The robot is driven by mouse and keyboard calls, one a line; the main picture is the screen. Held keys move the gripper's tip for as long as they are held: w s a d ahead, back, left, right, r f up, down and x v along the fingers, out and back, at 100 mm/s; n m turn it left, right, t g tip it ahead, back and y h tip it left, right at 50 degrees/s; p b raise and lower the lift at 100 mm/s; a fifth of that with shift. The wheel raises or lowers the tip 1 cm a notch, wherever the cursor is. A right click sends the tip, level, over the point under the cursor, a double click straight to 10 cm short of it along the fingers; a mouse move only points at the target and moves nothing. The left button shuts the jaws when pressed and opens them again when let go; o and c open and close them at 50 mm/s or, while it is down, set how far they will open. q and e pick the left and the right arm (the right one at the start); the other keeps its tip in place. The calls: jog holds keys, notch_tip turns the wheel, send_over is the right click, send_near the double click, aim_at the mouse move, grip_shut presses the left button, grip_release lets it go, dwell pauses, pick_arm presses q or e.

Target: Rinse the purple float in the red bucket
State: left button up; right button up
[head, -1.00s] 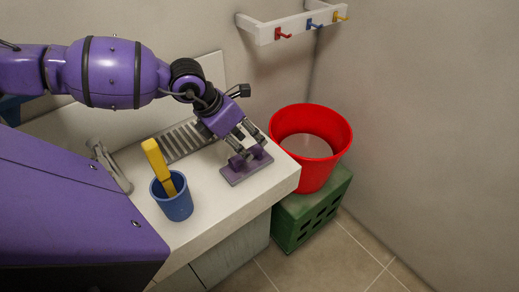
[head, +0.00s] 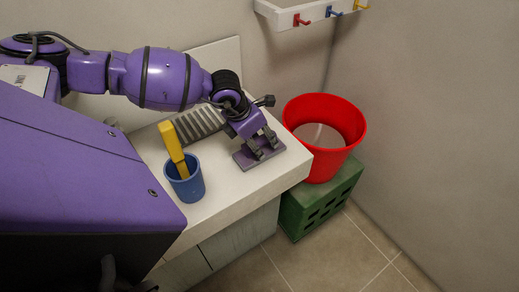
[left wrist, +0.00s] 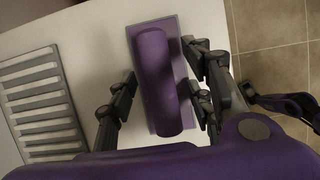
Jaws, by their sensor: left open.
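The purple float (head: 243,161) lies flat on the white worktop near its right end, its plate down and its handle up. My left gripper (head: 264,146) is over it with open fingers. In the left wrist view the rounded float handle (left wrist: 158,85) lies between my left gripper's fingers (left wrist: 160,88), with a gap on the left finger's side; whether the right finger touches is unclear. The red bucket (head: 348,151), with greyish liquid inside, stands on a green crate (head: 297,220) right of the worktop. My right gripper is not in view.
A blue cup (head: 186,190) with a yellow-handled tool (head: 172,143) stands on the worktop (head: 232,196) left of the float. A grey ribbed drainer (head: 198,123) lies behind. A white hook rail (head: 287,14) is on the wall above the bucket.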

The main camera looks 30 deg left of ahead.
pick_arm(q)
jog(key=shift+f, duration=0.2)
dwell(0.3)
grip_shut()
